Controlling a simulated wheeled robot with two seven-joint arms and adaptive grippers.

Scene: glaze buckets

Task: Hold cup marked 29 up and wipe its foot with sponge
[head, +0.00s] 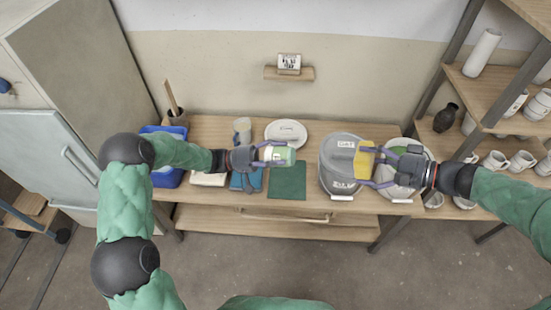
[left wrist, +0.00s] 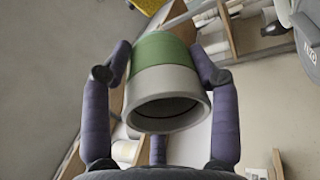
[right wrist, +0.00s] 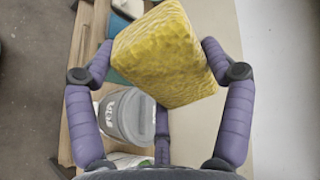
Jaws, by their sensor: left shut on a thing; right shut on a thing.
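My left gripper (head: 268,156) is shut on a cup (head: 284,155), held on its side above the table. The cup is green and pale; in the left wrist view the cup (left wrist: 165,80) has a green band at its far part and its round open mouth toward the camera. No number shows on it. My right gripper (head: 376,167) is shut on a yellow sponge (head: 364,160), held above the lidded grey bucket. The sponge (right wrist: 168,55) fills the space between the fingers in the right wrist view. Sponge and cup are well apart.
A grey lidded bucket (head: 341,184) stands on the table, with a second, partly hidden bucket (head: 422,150) to its right. Shelves of pottery (head: 500,100) stand right.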

